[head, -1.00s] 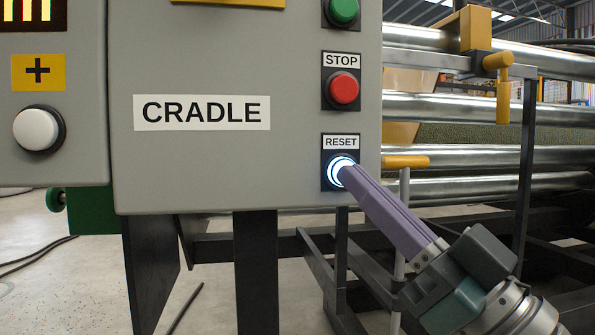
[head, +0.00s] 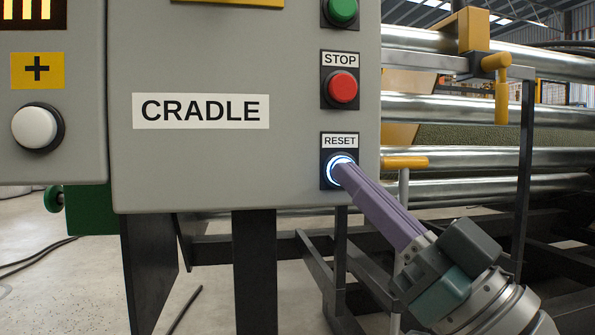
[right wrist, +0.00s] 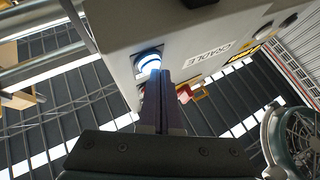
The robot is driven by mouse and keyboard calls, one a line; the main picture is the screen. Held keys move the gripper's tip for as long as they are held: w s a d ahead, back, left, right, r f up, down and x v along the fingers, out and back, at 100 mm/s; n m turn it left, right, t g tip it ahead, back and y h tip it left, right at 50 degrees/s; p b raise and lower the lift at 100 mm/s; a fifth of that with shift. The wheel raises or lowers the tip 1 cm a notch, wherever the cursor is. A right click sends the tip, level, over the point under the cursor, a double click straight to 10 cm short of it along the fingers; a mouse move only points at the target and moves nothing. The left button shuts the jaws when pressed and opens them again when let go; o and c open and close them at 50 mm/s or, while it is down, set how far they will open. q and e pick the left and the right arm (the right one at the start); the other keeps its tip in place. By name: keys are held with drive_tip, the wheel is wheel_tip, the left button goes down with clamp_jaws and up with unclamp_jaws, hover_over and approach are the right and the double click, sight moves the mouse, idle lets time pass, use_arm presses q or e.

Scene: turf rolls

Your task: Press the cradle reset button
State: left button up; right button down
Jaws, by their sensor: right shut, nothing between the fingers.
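The reset button (head: 338,164) is lit with a bright white-blue ring, under the RESET label on the lower right of the grey cradle panel (head: 200,170). My right gripper (head: 343,171) is shut and empty. Its purple fingers reach up from the lower right, with the tips at the button's face and covering part of it; they appear to touch it. In the right wrist view, the closed fingertips (right wrist: 158,74) overlap the glowing reset button (right wrist: 148,60). My left gripper is in neither view.
A red STOP button (head: 343,87) and a green button (head: 343,11) sit above the reset button. A white button (head: 38,128) is at left under a plus sign. Steel rollers (head: 480,110) and a yellow handle (head: 405,162) lie just right of the panel.

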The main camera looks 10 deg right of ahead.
drive_tip(key=shift+w, duration=0.2)
idle(0.6)
drive_tip(key=shift+s+p, duration=0.55)
drive_tip(key=shift+s, duration=0.25)
drive_tip(key=s+p, duration=0.3)
drive_tip(key=s, duration=0.2)
drive_tip(key=shift+d, duration=0.1)
